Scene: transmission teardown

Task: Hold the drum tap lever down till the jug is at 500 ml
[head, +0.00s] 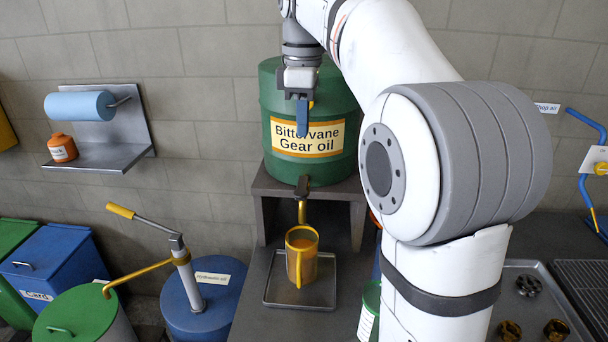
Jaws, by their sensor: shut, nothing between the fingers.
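The jug stands on a grey drip tray (275,296). My arm hides the bench right of the stand. A tray (527,305) with metal parts lies at right. A blue drum with a hand pump (187,275) and a green drum (85,318) stand at lower left.

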